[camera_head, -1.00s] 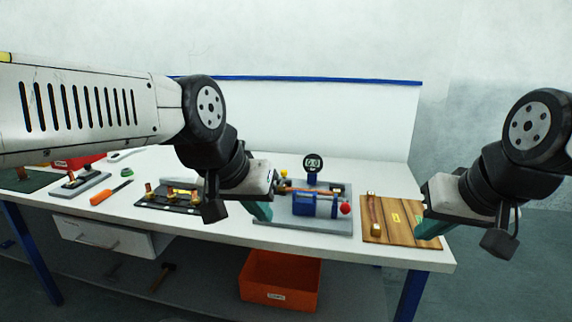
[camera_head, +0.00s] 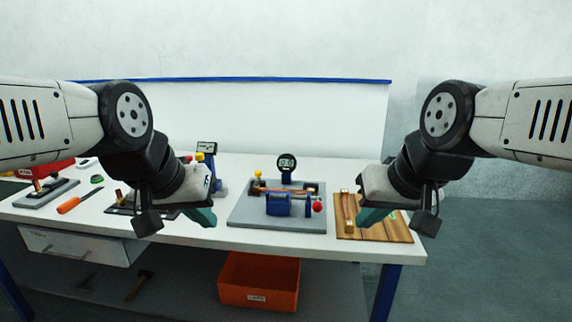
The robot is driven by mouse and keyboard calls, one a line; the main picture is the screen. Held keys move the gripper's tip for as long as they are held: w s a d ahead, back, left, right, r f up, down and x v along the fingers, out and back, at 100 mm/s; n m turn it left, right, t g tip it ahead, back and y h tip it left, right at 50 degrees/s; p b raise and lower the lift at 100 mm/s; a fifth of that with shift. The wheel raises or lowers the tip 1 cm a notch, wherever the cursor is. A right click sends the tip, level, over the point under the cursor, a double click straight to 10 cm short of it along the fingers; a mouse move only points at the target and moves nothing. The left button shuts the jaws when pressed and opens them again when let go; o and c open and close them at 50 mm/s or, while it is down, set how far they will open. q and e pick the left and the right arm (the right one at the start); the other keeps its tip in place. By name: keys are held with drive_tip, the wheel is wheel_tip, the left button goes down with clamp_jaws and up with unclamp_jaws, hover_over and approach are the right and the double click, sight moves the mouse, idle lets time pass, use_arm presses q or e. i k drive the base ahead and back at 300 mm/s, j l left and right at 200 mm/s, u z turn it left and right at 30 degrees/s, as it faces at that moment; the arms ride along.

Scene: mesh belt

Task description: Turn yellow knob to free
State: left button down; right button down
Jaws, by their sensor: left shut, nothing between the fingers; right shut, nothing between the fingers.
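A small yellow knob (camera_head: 257,175) stands at the back left of a fixture on a grey plate (camera_head: 245,218). The fixture has a blue block (camera_head: 278,205), a red ball knob (camera_head: 317,206) and a round dial gauge (camera_head: 286,162). A second yellow knob (camera_head: 199,157) shows beside a display stand (camera_head: 207,149), partly behind my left arm. My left gripper (camera_head: 204,217) has teal fingers, is shut and empty, and is left of the grey plate. Any markings on the knobs are too small to read.
A wooden board (camera_head: 392,229) with a brass-coloured part lies on the right of the white table (camera_head: 300,244). An orange screwdriver (camera_head: 70,205) and other fixtures are on the left. An orange bin (camera_head: 258,282) stands below the table.

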sight(257, 173)
drive_tip(key=i+j+u, duration=0.15)
drive_tip(key=i+j, duration=0.65)
drive_tip(key=i, duration=0.2)
